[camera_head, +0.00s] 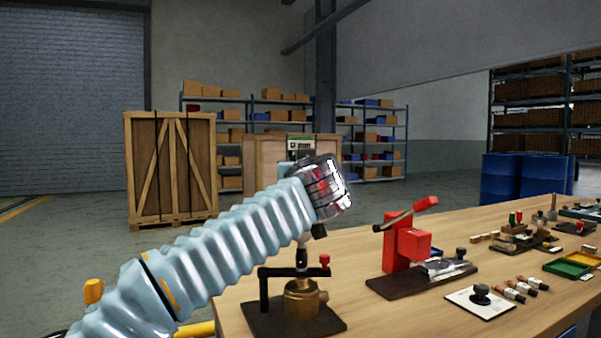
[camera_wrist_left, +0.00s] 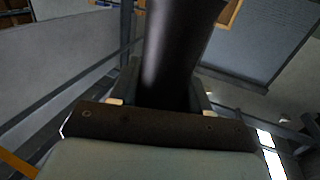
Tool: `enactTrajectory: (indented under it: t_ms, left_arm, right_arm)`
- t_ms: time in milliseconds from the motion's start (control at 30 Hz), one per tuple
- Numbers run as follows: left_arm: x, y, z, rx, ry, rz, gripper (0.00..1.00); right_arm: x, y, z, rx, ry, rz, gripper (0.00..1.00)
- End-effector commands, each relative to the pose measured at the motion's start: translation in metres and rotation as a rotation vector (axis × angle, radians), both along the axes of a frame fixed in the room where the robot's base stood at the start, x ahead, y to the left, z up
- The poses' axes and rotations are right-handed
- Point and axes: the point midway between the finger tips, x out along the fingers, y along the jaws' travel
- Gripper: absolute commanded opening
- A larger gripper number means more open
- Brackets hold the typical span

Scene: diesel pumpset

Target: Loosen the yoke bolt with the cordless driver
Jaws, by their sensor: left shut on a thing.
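My left gripper (camera_head: 328,187) reaches in from the left above the front of the bench. In the left wrist view it (camera_wrist_left: 160,102) is shut on a thick dark cylinder, which looks like the handle of the cordless driver (camera_wrist_left: 178,50). In the head view my wrist hides most of the driver. Below the wrist a narrow shaft points down at a brass fitting (camera_head: 301,299) on a dark base. A black post and arm (camera_head: 264,292) with a red knob stand beside the fitting. The yoke bolt cannot be made out clearly; I cannot tell whether the shaft touches it. My right gripper is not in view.
A red press-like fixture (camera_head: 406,247) stands right of the fitting on the wooden bench (camera_head: 364,318). A white card (camera_head: 480,303) with a black knob, several small cylinders and a green tray (camera_head: 570,266) lie further right. A wooden crate (camera_head: 172,168) stands behind.

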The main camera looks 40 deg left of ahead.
Motion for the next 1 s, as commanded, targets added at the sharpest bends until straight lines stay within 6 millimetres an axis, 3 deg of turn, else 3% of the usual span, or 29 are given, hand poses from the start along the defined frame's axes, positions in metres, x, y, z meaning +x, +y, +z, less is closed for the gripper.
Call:
enactTrajectory:
  t_ms: [1000]
  left_arm:
    - [-0.0001, 0.0001, -0.0071, 0.000, 0.000, 0.000, 0.00]
  right_arm:
    - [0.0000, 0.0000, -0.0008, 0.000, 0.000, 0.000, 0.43]
